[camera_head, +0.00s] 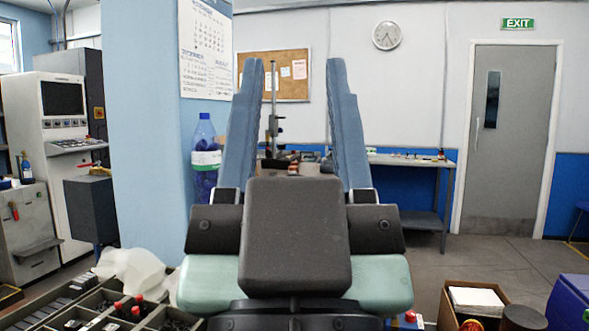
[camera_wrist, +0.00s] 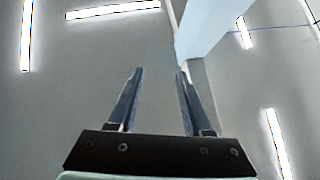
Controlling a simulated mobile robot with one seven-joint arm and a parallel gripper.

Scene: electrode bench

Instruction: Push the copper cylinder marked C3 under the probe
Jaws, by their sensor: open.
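My gripper (camera_head: 293,68) is raised close in front of the head camera, with its two blue-grey fingers pointing up, apart and empty. In the wrist view my gripper (camera_wrist: 159,72) is open against the ceiling. Between the fingers in the head view, a thin upright stand (camera_head: 272,100) rises from a bench far behind; I cannot tell whether it carries the probe. No copper cylinder or C3 mark can be made out in either view. My gripper and its wrist hide much of the middle of the scene.
A blue pillar (camera_head: 150,130) and a large blue bottle (camera_head: 205,160) stand left. A divided tray (camera_head: 60,312) with red-capped items is at lower left. A cardboard box (camera_head: 455,306) and blue bin (camera_head: 570,300) are lower right. Floor (camera_head: 500,265) by the door looks clear.

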